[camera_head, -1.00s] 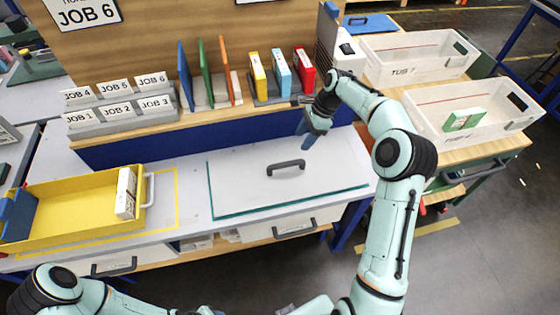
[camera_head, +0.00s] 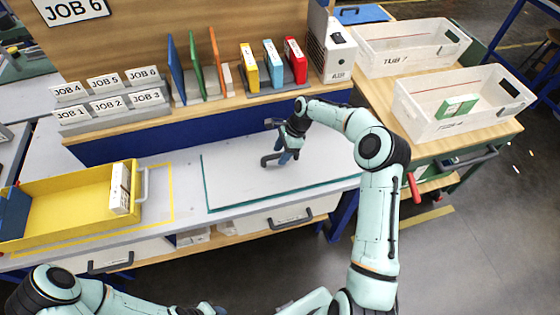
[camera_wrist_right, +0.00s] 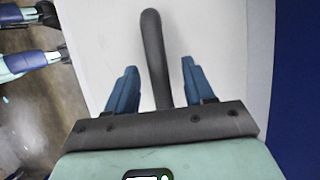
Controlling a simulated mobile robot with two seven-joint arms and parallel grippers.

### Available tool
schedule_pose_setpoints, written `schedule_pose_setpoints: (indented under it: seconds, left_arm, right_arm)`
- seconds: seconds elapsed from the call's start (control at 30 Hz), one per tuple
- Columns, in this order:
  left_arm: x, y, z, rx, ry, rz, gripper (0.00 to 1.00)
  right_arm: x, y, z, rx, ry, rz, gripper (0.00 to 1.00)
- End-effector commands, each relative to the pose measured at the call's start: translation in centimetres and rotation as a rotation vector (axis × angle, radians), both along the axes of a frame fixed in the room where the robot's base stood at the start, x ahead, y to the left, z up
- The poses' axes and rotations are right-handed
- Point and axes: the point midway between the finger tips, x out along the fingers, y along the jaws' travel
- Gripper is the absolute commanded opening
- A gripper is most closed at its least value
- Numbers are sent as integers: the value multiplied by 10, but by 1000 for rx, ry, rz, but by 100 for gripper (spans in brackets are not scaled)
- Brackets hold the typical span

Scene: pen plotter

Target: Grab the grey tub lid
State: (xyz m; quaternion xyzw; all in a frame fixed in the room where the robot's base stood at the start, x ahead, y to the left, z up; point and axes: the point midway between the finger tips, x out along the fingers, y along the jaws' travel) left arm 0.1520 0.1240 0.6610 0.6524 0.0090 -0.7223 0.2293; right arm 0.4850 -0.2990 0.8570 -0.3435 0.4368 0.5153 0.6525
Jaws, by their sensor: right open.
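The grey tub lid (camera_head: 226,182) is a flat light-grey panel with a teal edge, lying on the bench in the head view. Its dark handle (camera_head: 268,161) is partly hidden by my right gripper (camera_head: 284,157), which points down at it. In the right wrist view the lid (camera_wrist_right: 220,45) is pale, and the handle (camera_wrist_right: 153,45) runs between the open blue fingers of the right gripper (camera_wrist_right: 158,67). A gap shows on both sides of the handle. My left gripper (camera_head: 205,309) is cut off at the bottom edge of the head view.
A yellow tray (camera_head: 75,187) with a white box (camera_head: 119,188) stands left of the lid. Job card holders (camera_head: 110,112) and coloured binders (camera_head: 270,65) stand on the shelf behind. Two white tubs (camera_head: 405,50) (camera_head: 425,112) stand on the right bench.

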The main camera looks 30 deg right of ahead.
Motion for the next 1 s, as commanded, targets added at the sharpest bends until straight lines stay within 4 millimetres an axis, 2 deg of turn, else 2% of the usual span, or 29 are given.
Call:
schedule_pose_setpoints:
  seconds: [0.97, 1.0]
  left_arm:
    - [1, 0, 1, 0, 0, 0, 43]
    - [1, 0, 1, 0, 0, 0, 43]
  right_arm:
    - [0, 0, -5, 0, -1, 0, 53]
    - [0, 0, -5, 0, -1, 0, 40]
